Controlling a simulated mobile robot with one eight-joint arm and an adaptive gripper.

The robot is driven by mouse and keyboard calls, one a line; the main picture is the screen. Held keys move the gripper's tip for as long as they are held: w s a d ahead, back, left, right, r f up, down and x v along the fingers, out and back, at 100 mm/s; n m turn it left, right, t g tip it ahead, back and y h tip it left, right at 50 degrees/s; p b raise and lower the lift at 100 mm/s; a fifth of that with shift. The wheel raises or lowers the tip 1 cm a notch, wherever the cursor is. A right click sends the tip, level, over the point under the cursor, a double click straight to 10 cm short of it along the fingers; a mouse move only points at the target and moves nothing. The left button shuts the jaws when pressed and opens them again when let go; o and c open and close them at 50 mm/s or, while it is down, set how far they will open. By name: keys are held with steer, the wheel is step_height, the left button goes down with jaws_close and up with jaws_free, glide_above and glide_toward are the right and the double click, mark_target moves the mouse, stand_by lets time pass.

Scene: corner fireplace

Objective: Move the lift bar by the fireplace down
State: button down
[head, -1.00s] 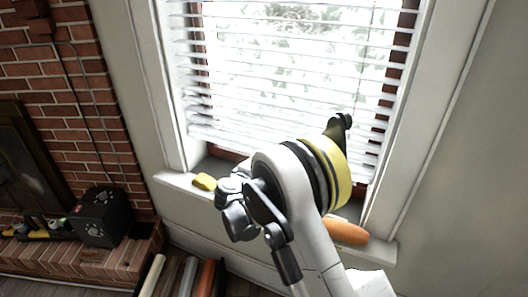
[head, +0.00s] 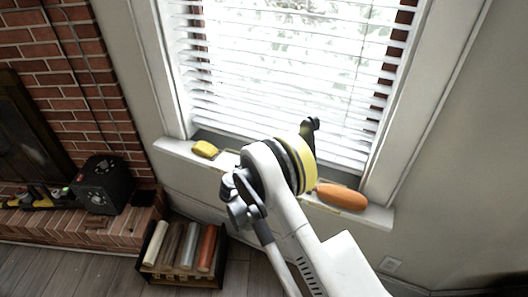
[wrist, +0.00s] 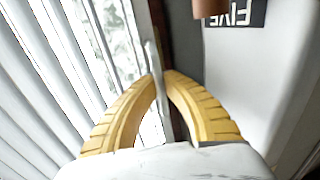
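The white slatted blind (head: 270,85) hangs over the window. Its bottom lift bar (head: 342,162) is close above the sill, with its middle hidden behind my arm. In the wrist view the lift bar (wrist: 152,60) appears as a thin white strip running between the two yellow fingers of my gripper (wrist: 162,78). The fingertips are close together on either side of it, so my gripper appears shut on the bar.
The white sill (head: 172,148) holds a yellow sponge-like block (head: 205,149) at left and an orange oval object (head: 341,196) at right. The brick fireplace (head: 90,75), a black box (head: 102,184) and a crate (head: 220,273) of rolls are left. A dark sign (wrist: 236,12) shows in the wrist view.

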steer(key=c, duration=1.5)
jaws_free()
steer(key=shift+a, duration=0.1)
